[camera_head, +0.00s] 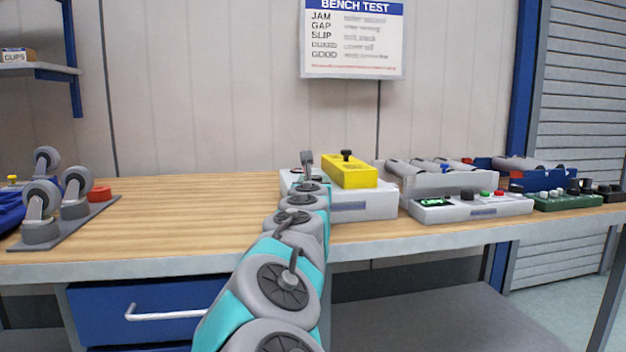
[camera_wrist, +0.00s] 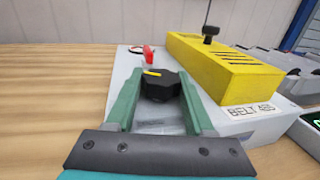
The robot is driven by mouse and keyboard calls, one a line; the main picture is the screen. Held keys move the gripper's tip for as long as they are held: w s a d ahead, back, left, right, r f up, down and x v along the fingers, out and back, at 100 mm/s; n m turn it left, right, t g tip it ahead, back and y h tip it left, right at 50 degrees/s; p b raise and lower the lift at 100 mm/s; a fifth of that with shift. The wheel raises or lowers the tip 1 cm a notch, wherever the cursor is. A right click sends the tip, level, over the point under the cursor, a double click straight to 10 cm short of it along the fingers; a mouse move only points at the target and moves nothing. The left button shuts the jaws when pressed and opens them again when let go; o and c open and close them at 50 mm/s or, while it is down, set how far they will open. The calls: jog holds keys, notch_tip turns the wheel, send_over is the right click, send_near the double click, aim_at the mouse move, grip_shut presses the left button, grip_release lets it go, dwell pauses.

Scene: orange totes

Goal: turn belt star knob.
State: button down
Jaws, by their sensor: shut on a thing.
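The black star knob (camera_wrist: 160,86) has a yellow pointer mark and sits on the light grey belt unit (camera_wrist: 250,133), which is labelled "BELT 4S" or similar in the wrist view. My gripper (camera_wrist: 158,92) has its two green fingers on either side of the knob, shut on it. The yellow mark points up and to the left. In the head view my arm hides the knob and my gripper. The grey belt unit (camera_head: 365,208) stands on the bench there, right of my arm.
A yellow block cover (camera_head: 349,171) with a black knob tops the unit. A red lever (camera_wrist: 148,54) is behind the star knob. A roller conveyor (camera_head: 435,181) and control box (camera_head: 470,207) stand to the right. Casters (camera_head: 75,195) stand at left; the bench (camera_head: 180,205) between is clear.

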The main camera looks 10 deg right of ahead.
jog(key=shift+a+r+m+g+h+p, duration=0.15)
jog(key=shift+m+g+h+p, duration=0.15)
jog(key=shift+m+h+p, duration=0.6)
jog(key=shift+w+m+g+h, duration=0.1)
jog(key=shift+m+g+h, duration=0.3)
jog(key=shift+h, duration=0.6)
jog(key=shift+f+m+g+h, duration=0.2)
jog(key=shift+m+g+h, duration=0.5)
jog(key=shift+h, duration=0.4)
jog(key=shift+r+m+h, duration=0.1)
jog(key=shift+m+h, duration=0.2)
jog(key=shift+c, duration=1.4)
grip_release()
jog(key=shift+v, duration=3.85)
